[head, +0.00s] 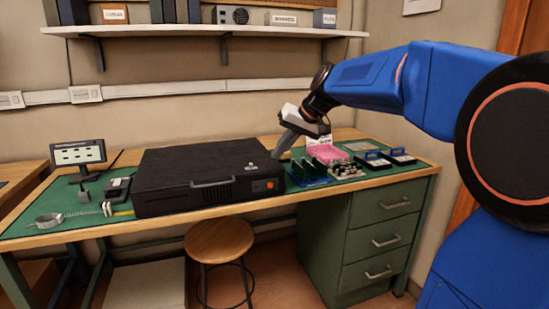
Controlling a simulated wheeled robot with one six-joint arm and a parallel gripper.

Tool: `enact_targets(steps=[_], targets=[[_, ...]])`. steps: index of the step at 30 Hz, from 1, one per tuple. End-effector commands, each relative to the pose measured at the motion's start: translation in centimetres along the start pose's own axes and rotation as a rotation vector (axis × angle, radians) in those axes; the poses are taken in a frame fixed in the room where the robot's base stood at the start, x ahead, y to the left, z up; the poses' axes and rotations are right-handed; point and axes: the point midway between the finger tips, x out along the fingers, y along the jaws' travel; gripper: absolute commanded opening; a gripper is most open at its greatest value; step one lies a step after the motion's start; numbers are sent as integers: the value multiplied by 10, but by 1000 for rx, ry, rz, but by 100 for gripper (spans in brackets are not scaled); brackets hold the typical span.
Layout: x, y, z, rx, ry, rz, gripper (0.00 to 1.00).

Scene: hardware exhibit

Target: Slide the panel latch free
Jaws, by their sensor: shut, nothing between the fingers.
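A black computer-like case (165,175) lies flat on the green mat of the workbench. On its top, near the front right corner, is a small pale part (251,168) that may be the panel latch; it is too small to make out its position. The top panel appears to lie flat on the case. My gripper (280,153) is shut and empty. It points down and to the left, close to the right rear side of the case. Whether its tips touch the case cannot be told.
Green circuit boards (316,166), a pink sheet (328,153) and dark parts with blue handles (398,156) lie right of the case. A shelf (200,31) hangs above. A stool (218,240) stands in front.

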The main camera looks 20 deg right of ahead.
Motion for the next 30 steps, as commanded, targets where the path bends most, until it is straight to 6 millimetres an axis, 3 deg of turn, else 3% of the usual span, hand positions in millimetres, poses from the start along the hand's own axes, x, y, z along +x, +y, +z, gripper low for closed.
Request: enact_targets(steps=[6,12,30], targets=[[-38,0,0,0,3,1,0],[-58,0,0,0,1,1,0],[-63,0,0,0,0,1,0]])
